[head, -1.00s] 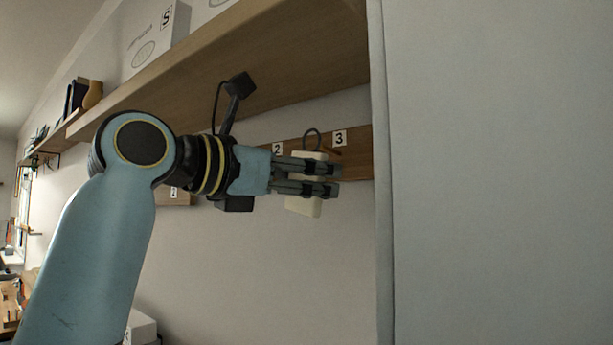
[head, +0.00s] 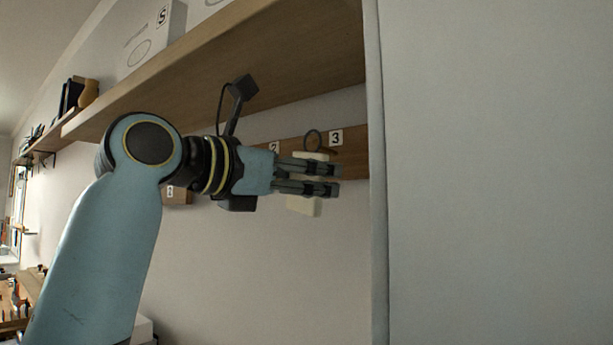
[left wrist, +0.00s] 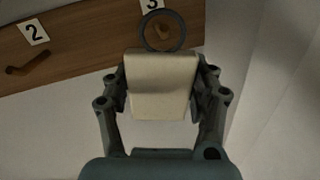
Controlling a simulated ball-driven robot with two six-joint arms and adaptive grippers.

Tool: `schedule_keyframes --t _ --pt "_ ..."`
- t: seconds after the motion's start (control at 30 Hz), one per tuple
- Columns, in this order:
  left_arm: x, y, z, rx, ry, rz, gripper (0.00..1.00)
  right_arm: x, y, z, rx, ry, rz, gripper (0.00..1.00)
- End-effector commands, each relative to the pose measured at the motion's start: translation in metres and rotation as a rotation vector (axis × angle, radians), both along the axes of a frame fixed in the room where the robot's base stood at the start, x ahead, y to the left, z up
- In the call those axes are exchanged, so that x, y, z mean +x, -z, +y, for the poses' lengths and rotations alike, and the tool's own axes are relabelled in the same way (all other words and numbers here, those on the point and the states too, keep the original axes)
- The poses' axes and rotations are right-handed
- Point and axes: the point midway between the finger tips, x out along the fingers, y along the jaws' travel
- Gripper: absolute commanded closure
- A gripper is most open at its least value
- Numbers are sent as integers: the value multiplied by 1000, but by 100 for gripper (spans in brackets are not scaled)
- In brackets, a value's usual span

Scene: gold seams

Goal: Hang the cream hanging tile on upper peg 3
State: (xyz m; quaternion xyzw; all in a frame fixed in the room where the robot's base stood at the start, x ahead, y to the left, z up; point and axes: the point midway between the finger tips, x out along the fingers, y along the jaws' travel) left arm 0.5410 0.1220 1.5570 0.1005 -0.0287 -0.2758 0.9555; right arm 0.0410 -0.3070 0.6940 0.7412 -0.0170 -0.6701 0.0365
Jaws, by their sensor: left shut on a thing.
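The cream hanging tile (head: 304,206) is held in my left gripper (head: 318,178), whose fingers close on its two sides. In the left wrist view the tile (left wrist: 160,88) sits between the fingers, with its dark ring (left wrist: 162,31) at the top. The peg board (head: 352,160) carries the labels 2 and 3. The label 3 (head: 336,138) is just right of the ring in the head view. In the left wrist view, peg 3 (left wrist: 165,32) shows through the ring's opening; whether the ring is around the peg or in front of it I cannot tell. My right gripper is not in view.
A wooden shelf (head: 240,85) runs above the peg board, with white boxes on it. A tall pale panel (head: 490,170) stands close on the right. Peg 2 (left wrist: 28,63) is empty in the left wrist view. The wall below the board is clear.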

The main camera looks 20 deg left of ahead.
Motion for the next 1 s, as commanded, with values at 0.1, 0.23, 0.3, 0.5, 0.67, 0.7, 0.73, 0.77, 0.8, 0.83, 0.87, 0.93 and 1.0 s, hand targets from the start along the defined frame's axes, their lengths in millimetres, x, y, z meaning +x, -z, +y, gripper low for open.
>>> schedule_keyframes --t 0.1,0.23,0.3,0.5,0.67,0.7,0.73,0.77,0.8,0.83,0.87,0.93,1.0 --pt "0 0 0 -1 0 -1 78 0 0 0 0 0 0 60" --pt "1 0 0 -1 0 -1 78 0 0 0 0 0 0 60" --pt "2 0 -1 -1 0 0 78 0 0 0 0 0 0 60" --pt "7 -1 -3 -1 0 -2 78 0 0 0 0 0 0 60" --pt "9 0 -4 0 0 -1 78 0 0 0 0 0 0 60" --pt "9 0 -4 0 0 -1 78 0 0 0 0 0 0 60" --pt "9 0 -4 0 0 -1 78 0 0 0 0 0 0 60" --pt "9 0 -4 0 0 -1 78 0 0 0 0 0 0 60" --pt "9 0 -4 0 0 -1 78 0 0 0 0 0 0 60" --pt "9 0 -4 0 0 -1 78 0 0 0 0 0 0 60" --pt "9 0 -4 0 0 -1 78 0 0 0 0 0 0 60" --pt "9 0 -4 0 0 -1 78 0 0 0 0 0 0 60" --pt "9 0 -4 0 0 -1 78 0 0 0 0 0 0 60"
